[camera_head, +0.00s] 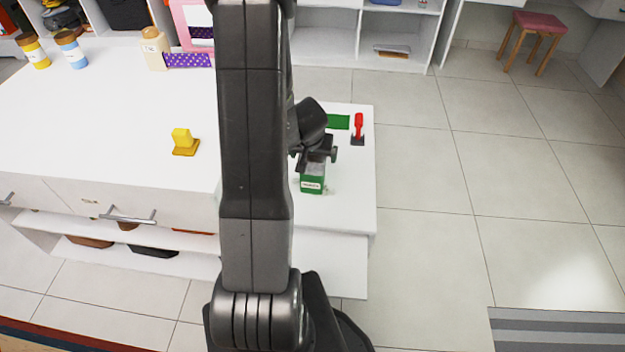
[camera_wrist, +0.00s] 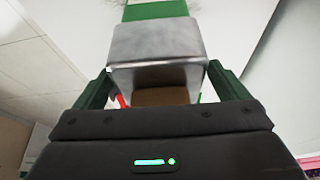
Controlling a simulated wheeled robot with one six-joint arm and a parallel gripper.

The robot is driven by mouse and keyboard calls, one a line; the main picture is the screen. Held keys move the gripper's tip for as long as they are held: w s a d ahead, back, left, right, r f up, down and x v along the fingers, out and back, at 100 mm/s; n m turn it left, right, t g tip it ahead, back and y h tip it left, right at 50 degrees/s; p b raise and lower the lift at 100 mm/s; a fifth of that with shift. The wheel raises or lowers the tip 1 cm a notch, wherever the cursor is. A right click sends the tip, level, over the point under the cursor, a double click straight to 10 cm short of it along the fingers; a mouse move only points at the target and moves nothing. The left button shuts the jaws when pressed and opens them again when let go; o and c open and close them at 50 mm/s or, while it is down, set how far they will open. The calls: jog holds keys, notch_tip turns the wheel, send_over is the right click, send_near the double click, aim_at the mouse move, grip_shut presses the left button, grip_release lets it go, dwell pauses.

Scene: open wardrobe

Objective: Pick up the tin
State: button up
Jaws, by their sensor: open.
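The tin (camera_head: 312,185) is a green box with a white label, standing on the white top near its right end. In the wrist view the tin (camera_wrist: 155,45) shows bare grey metal, a green band and a brown inside through its open end. My gripper (camera_head: 315,162) is at the tin's upper part in the head view. In the wrist view the two dark green fingers of my gripper (camera_wrist: 160,72) are apart, one on each side of the tin. I cannot tell whether either finger touches it. My arm hides part of the surface left of the tin.
A green flat piece (camera_head: 338,121) and a red-handled item (camera_head: 358,128) lie behind the tin. A yellow item (camera_head: 182,141) stands left of my arm. Two jars, one yellow (camera_head: 33,50) and one blue (camera_head: 70,49), stand far left. Floor is open on the right.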

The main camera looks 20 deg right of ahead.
jog(key=c, duration=1.4)
